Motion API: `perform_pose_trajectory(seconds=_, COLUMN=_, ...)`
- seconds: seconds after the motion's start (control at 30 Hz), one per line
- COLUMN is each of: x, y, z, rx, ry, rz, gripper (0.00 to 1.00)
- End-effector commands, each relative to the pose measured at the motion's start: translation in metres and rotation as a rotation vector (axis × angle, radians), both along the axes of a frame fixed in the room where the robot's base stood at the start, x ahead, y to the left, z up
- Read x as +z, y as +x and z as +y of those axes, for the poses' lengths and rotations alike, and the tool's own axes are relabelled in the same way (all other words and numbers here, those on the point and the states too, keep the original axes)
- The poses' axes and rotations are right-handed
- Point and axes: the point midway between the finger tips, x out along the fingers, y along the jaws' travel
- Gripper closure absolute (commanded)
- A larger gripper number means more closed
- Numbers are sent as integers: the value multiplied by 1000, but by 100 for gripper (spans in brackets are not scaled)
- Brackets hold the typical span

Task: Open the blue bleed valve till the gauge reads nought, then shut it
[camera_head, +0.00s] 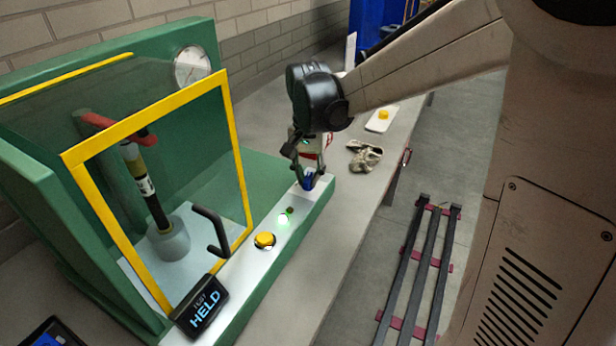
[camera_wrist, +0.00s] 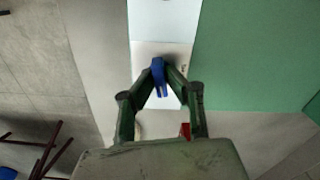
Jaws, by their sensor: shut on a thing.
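The blue bleed valve (camera_head: 308,181) stands on the pale strip along the front of the green test rig. My gripper (camera_head: 307,178) reaches down onto it from above, with its fingers closed on the blue handle. In the wrist view the blue handle (camera_wrist: 158,72) lies between the two fingertips of my gripper (camera_wrist: 160,78). The round white gauge (camera_head: 192,67) is on the green back panel, at the upper left. Its needle is too small for me to read.
A yellow-framed clear guard (camera_head: 72,160) covers a hose sample (camera_head: 150,190) in the rig. A crumpled cloth (camera_head: 365,156) lies on the grey bench.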

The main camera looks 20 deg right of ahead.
Motion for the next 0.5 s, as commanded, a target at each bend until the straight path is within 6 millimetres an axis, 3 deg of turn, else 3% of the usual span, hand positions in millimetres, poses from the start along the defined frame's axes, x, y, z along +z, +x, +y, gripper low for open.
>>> perform_pose_trajectory(seconds=0.43, x=1, y=0, z=0, rx=-9, ry=-1, rz=-1, gripper=100)
perform_pose_trajectory(seconds=0.47, x=1, y=0, z=0, rx=-8, ry=-1, rz=-1, gripper=86)
perform_pose_trajectory(seconds=0.5, x=1, y=1, z=0, rx=-8, ry=-1, rz=-1, gripper=80)
